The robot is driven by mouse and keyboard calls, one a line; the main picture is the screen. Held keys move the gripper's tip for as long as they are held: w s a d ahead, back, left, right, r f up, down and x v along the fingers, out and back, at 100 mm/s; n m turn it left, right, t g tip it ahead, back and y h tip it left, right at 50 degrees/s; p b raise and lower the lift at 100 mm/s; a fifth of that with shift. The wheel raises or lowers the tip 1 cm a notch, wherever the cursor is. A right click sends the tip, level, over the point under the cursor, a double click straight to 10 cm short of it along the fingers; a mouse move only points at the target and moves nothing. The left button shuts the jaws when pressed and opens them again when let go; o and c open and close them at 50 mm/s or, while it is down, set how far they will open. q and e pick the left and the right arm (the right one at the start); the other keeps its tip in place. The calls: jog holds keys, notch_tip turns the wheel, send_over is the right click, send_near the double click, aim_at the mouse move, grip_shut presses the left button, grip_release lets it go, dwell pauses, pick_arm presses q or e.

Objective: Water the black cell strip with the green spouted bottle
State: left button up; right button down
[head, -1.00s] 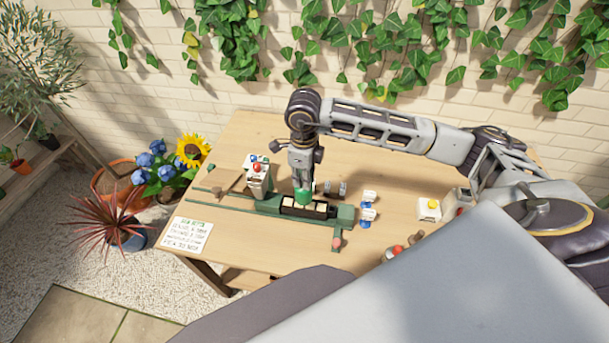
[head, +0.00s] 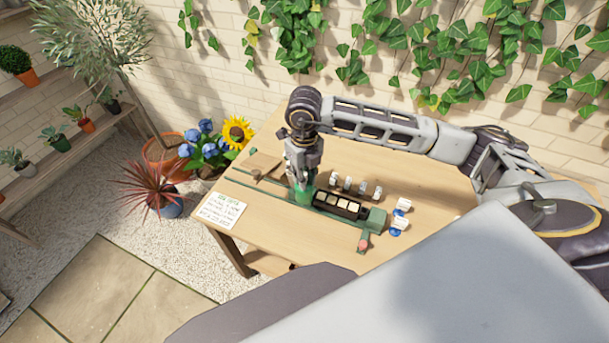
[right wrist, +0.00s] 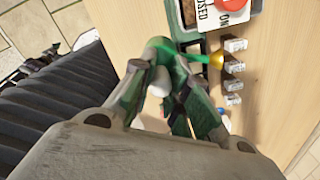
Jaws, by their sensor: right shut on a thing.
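My right gripper (head: 302,180) is shut on the green spouted bottle (head: 303,196), at the left end of the black cell strip (head: 338,207). The strip lies in a green fixture on the table, and its pale cells show uncovered in the head view. In the right wrist view the gripper (right wrist: 170,95) grips the bottle, whose green spout (right wrist: 190,55) with a yellow tip points right. I cannot tell from these views whether the bottle touches the strip or whether water flows. My left gripper is not in view.
Several small white blocks (head: 348,184) stand behind the strip. Two blue-and-white items (head: 399,223) stand to its right. A printed card (head: 218,210) lies at the table's left front. In the right wrist view a red knob (right wrist: 232,4) sits by a sign. Bare wood lies front of the fixture.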

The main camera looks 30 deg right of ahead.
jog(key=m, duration=0.5)
jog(key=shift+w, duration=0.1)
jog(key=shift+d+f, duration=0.1)
dwell(0.6)
jog(key=shift+w+d+f+g+y+b, duration=0.1)
jog(key=shift+d+f+g+y+b, duration=0.2)
jog(key=shift+y, duration=0.45)
jog(key=shift+d+f+y+b, duration=0.1)
jog(key=shift+d+f+y, duration=0.25)
jog(key=shift+y, duration=0.4)
jog(key=shift+w+d+f+y+b, duration=0.1)
jog(key=shift+d+f+y+b, duration=0.25)
jog(key=shift+y, duration=0.3)
jog(key=shift+d+f+y+b, duration=0.15)
jog(key=shift+y+b, duration=0.25)
jog(key=shift+y, duration=0.25)
jog(key=shift+r, duration=0.1)
